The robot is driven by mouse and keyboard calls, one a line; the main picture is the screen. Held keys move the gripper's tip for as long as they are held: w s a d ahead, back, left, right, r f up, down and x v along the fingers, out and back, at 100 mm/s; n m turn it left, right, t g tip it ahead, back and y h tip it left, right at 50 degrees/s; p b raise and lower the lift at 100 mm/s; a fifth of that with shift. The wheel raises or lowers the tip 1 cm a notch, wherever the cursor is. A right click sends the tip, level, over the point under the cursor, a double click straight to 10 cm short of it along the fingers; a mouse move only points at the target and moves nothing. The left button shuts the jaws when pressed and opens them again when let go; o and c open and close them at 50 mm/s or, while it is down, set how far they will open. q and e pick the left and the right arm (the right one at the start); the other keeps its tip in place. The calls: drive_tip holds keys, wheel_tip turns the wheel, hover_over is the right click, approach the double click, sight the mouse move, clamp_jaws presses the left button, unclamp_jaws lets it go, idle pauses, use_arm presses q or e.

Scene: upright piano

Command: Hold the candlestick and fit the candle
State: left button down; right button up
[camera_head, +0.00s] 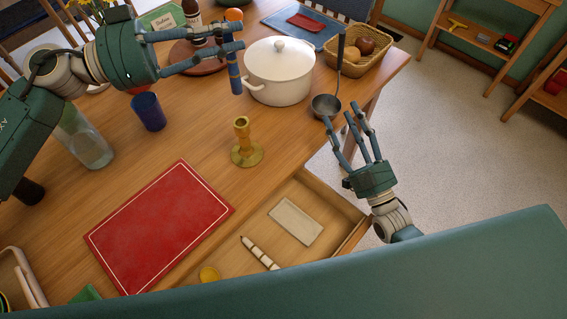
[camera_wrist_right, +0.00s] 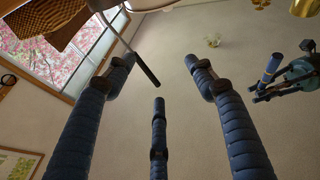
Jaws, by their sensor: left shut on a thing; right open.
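The blue candle (camera_head: 235,76) is upright in my left gripper (camera_head: 232,47), which is shut on it and holds it above the table beside the white pot. The candle and left gripper also show at the right of the right wrist view (camera_wrist_right: 270,67). The brass candlestick (camera_head: 242,150) stands upright on the table, below and apart from the candle, its top cup empty. In the right wrist view, part of it shows at the top right corner (camera_wrist_right: 304,7). My right gripper (camera_head: 349,114) is open and empty, right of the candlestick by the table edge.
A ladle (camera_head: 325,106) lies close to my right fingers. A white lidded pot (camera_head: 279,83) and a wicker basket (camera_head: 350,70) stand behind. An open drawer (camera_head: 338,192) holds several small things. A red mat (camera_head: 160,228) and dark blue cup (camera_head: 148,112) are left of the candlestick.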

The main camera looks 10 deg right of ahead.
drive_tip(key=s+a+f+n+g+y, duration=0.2)
drive_tip(key=a+g+y, duration=0.25)
drive_tip(key=a, duration=0.45)
drive_tip(key=n+g+y, duration=0.1)
drive_tip(key=g+y, duration=0.1)
drive_tip(key=g, duration=0.1)
approach(247, 139)
drive_tip(key=shift+w+d+f, duration=0.15)
drive_tip(key=shift+d+f, duration=0.4)
drive_tip(key=shift+f, duration=0.35)
drive_tip(key=shift+w+a, duration=0.1)
drive_tip(key=shift+a, duration=0.1)
drive_tip(key=x, duration=1.1)
drive_tip(key=shift+w+a+f, duration=0.15)
drive_tip(key=shift+w+f, duration=0.05)
drive_tip(key=shift+f, duration=0.05)
clamp_jaws()
use_arm(q)
drive_tip(key=shift+n+t, duration=0.5)
drive_tip(key=shift+w+a+f, duration=0.1)
drive_tip(key=shift+f, duration=1.9)
drive_tip(key=shift+a+f, duration=0.1)
drive_tip(key=shift+f, duration=1.9)
